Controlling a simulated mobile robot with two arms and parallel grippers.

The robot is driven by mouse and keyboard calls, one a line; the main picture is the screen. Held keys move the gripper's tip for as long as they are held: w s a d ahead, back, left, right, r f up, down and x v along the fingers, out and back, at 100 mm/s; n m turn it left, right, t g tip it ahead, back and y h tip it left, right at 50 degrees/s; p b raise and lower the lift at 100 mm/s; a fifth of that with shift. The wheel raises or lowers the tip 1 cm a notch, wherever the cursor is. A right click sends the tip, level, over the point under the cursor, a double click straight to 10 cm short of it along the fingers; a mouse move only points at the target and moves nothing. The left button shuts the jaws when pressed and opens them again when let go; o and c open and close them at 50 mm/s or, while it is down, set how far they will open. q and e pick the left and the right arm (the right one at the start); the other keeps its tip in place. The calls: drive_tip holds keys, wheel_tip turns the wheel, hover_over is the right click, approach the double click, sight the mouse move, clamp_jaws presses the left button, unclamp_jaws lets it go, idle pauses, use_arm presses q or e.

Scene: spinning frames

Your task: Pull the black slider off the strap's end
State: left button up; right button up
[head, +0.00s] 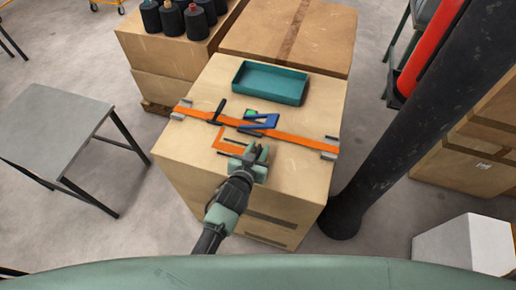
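An orange strap (291,138) runs across the top of a cardboard box, between a grey metal clip (182,108) at the left edge and another (330,148) at the right edge. A black bar-shaped piece (218,111), which looks like the slider, lies across the strap left of its middle. My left gripper (257,151) is over the box top, in front of the strap and to the right of the black piece, apart from it. The gap between its fingers is too small to judge, and I see nothing held. My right gripper is out of view.
A blue tool (264,122) and a small green item (251,113) lie at the strap's middle. An orange angle piece (222,145) lies in front. A teal tray (270,83) sits behind. A dark column (385,130) stands right; a grey table (50,130) stands left.

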use_arm(q)
clamp_jaws()
idle(1.4)
